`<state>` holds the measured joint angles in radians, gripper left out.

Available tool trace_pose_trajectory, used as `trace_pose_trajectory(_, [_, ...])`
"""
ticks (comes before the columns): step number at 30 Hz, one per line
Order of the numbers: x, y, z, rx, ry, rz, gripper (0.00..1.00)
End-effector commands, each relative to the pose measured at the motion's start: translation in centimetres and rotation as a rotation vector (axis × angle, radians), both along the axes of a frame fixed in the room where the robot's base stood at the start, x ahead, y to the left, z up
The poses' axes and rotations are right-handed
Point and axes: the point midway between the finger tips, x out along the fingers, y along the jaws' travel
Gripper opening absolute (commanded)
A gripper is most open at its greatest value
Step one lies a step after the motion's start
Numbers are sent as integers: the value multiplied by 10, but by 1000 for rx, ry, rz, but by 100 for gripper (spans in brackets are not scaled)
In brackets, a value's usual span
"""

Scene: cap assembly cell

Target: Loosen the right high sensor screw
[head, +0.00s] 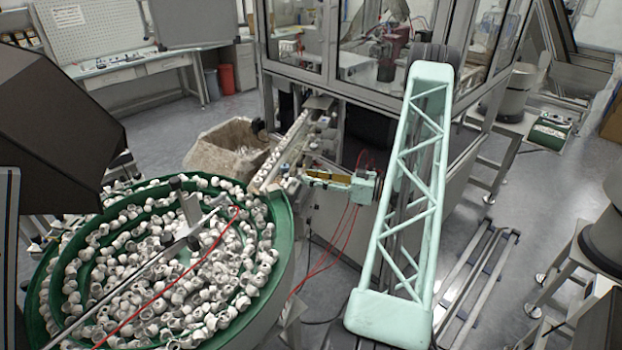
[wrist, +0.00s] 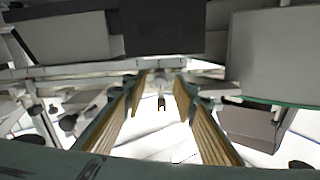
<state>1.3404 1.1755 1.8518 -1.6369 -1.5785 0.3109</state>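My gripper (head: 304,178) reaches left from my pale green arm, with its tips near the low end of the feed rail in the head view. In the wrist view my gripper (wrist: 162,80) has its two brass-faced fingers apart, one on each side of the gap. A small grey rounded part with a dark tip (wrist: 162,101) shows between the fingers, near their far ends. It may be the sensor screw, but it is too small to tell. I cannot make out the screw in the head view, and I see no contact with the fingers.
A green bowl feeder (head: 283,215) full of white caps stands at the left. The feed rail (head: 285,148) carries caps toward the glazed machine cell (head: 290,45). Red cables (head: 345,225) hang below my gripper. A box (head: 225,150) stands behind the rail.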

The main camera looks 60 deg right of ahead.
Motion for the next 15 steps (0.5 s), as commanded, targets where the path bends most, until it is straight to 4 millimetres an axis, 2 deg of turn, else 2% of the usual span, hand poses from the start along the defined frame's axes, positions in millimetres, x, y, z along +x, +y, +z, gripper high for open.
trace_pose_trajectory(1, [0, 0, 0, 0, 0, 0, 22])
trace_pose_trajectory(8, [0, 0, 0, 0, 0, 0, 2])
trace_pose_trajectory(15, [0, 0, 0, -6, -2, 0, 2])
